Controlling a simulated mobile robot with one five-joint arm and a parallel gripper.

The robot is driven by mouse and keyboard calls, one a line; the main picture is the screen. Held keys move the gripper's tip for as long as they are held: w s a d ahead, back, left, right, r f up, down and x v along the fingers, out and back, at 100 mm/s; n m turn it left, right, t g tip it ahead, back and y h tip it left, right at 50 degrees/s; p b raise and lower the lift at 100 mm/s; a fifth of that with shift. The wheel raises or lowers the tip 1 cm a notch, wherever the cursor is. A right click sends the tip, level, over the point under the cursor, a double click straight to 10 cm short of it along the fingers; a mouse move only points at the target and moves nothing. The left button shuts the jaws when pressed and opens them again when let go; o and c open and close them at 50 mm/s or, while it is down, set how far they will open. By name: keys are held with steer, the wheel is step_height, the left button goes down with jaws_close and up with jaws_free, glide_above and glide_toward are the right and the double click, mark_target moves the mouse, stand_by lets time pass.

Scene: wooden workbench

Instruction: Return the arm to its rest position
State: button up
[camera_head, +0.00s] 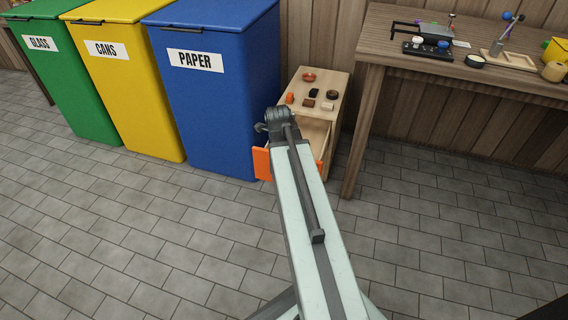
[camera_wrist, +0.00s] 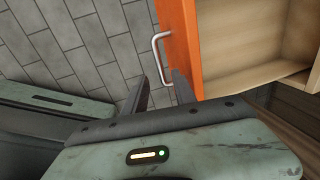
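My arm (camera_head: 318,225) reaches forward from the bottom of the head view to a small wooden cabinet (camera_head: 338,92). My gripper (camera_wrist: 162,88) shows in the wrist view with its two dark fingers apart. The fingers are close to the metal handle (camera_wrist: 158,60) of an orange drawer front (camera_wrist: 182,42); the lower end of the handle lies between the fingertips, and I cannot tell whether they touch it. The drawer (camera_wrist: 250,70) is pulled open and the part in view looks empty.
Several small items, including an orange bowl (camera_head: 309,77), sit on the cabinet top. A blue paper bin (camera_head: 215,110) stands close on the left, with yellow (camera_head: 130,90) and green (camera_head: 65,80) bins beyond. A workbench (camera_head: 460,80) stands right. The tiled floor in front is clear.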

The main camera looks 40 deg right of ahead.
steer(key=shift+s+a+r, duration=0.1)
steer(key=shift+a+r, duration=0.05)
steer(key=shift+r, duration=0.75)
steer(key=w+a+r+n+p, duration=0.2)
steer(key=a, duration=0.6)
steer(key=w+a+r+n+p, duration=0.1)
steer(key=w+a+n+p, duration=0.1)
steer(key=a, duration=0.5)
steer(key=s+a+r+n+g+y+p, duration=0.1)
steer(key=s+a+n, duration=0.1)
steer(key=a+n, duration=0.75)
steer(key=s+a+n+y, duration=0.15)
steer(key=a+n, duration=0.25)
steer(key=n, duration=1.1)
step_height(320, 180, up, 38)
steer(key=p, duration=3.8)
steer(key=shift+d+h, duration=0.2)
steer(key=shift+h, duration=0.25)
